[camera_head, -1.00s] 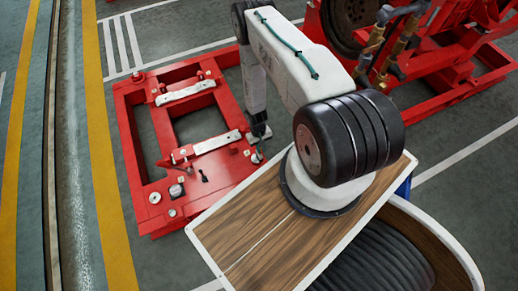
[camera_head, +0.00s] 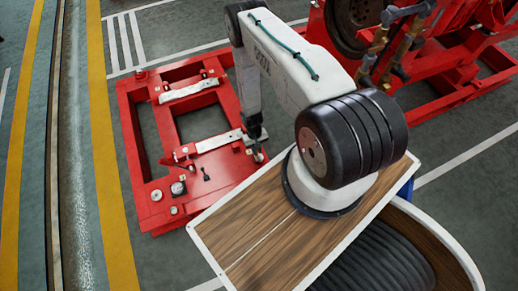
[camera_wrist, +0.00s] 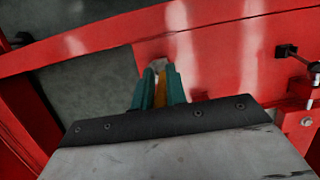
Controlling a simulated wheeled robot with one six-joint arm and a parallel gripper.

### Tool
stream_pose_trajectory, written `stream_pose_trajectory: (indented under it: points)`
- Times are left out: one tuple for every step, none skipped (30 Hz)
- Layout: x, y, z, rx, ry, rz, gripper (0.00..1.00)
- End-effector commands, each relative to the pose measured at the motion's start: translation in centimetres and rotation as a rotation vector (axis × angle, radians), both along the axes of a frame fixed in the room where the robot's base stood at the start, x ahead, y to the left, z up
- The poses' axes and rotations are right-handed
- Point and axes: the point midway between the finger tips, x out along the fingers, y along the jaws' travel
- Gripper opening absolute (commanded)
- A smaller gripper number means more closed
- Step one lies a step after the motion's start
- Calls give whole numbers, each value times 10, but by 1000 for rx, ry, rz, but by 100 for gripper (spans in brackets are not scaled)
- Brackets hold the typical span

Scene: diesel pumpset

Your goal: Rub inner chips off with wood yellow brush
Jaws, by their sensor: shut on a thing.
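My gripper (camera_wrist: 161,88) shows in the wrist view with teal fingers shut on a narrow yellow-orange piece, the wood yellow brush (camera_wrist: 161,86). A small pale tip shows just beyond the fingers against the red frame; most of the brush is hidden between them. In the head view my gripper (camera_head: 256,146) points down over the right side of the red frame (camera_head: 137,150), near the end of a pale metal bar (camera_head: 217,142). The brush is too small to make out there. I cannot make out any chips, or tell whether the brush touches the frame.
A second pale bar (camera_head: 188,90) lies across the frame's far part. A small black part (camera_head: 206,174), a round dial-like part (camera_head: 178,188) and bolts sit on the near part. Red machinery (camera_head: 450,60) stands at the upper right.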

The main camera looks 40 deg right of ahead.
Motion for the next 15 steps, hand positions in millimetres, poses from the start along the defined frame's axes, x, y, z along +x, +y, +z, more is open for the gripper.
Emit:
stream_pose_trajectory:
  points:
    - [0, 1, 0, 0, 0, 0, 0]
    - [0, 1, -1, 0, 0, -1, 0]
    - [0, 0, -1, 0, 0, -1, 0]
    - [0, 0, -1, -1, 0, -2, 0]
    - [0, -1, -1, 0, 0, -2, 0]
    - [0, -2, -1, 0, -1, -2, 0]
    - [0, -3, -1, 0, -1, -3, 0]
    - [-1, -4, -1, 0, -1, -3, 0]
    - [-1, -6, -2, 0, -1, -3, 0]
    - [-2, -7, -2, 0, 0, -3, 0]
    - [-2, -8, -2, 0, -1, -3, 0]
    - [-3, -10, -2, 0, 0, -3, 0]
    - [-3, -11, -2, 0, 0, -3, 0]
    - [-3, -11, -2, 0, 0, -3, 0]
    - [-3, -12, -2, 0, 0, -4, 0]
